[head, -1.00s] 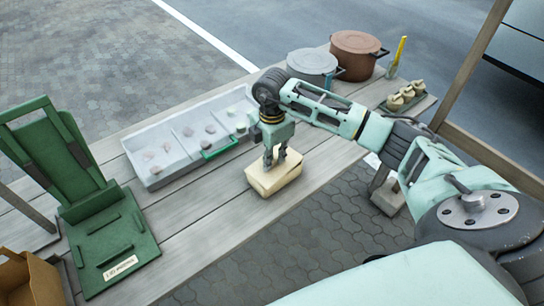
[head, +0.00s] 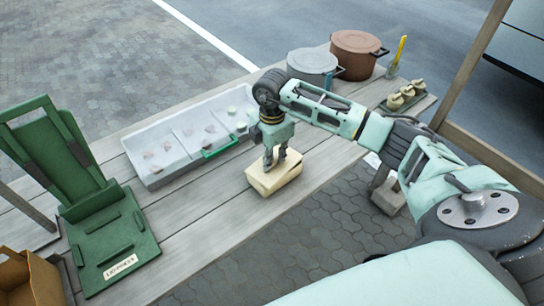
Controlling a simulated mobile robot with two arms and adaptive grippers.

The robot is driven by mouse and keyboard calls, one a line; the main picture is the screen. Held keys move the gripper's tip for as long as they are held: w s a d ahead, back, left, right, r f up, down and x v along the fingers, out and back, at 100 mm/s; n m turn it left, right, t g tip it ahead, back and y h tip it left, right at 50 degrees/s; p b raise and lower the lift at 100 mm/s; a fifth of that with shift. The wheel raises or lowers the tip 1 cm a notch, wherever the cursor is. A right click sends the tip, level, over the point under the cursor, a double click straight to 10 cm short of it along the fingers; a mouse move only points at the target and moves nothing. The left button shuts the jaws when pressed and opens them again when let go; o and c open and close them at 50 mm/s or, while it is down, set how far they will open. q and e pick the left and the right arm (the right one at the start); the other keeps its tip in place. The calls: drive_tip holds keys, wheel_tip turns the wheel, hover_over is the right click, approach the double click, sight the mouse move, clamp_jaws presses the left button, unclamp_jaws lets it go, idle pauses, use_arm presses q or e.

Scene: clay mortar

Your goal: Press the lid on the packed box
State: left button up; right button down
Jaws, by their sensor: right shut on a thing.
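The cream box (head: 276,183) sits on the plank table near its front edge, in the middle of the head view. Its top looks flat and pale; I cannot make out a separate lid or a seam. My right gripper (head: 275,166) points down onto the top of the box and is shut on it. The fingertips hide part of the top. My left gripper is not in view.
A pale tray with compartments (head: 157,180) holds several small lumps behind the box. A green stand (head: 118,250) is at left, beside a cardboard box (head: 30,280). A grey pot (head: 313,62) and brown pot (head: 355,52) stand at the back. The planks left of the box are clear.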

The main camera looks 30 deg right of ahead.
drive_tip(key=shift+s+a+f, duration=0.1)
drive_tip(key=shift+s+f, duration=0.2)
drive_tip(key=shift+f, duration=0.2)
idle(0.5)
drive_tip(key=c, duration=1.8)
unclamp_jaws()
drive_tip(key=shift+w, duration=0.25)
drive_tip(key=shift+r, duration=0.1)
drive_tip(key=o, duration=0.5)
drive_tip(key=shift+r, duration=0.15)
drive_tip(key=shift+r+p, duration=2.35)
drive_tip(key=shift+r, duration=0.65)
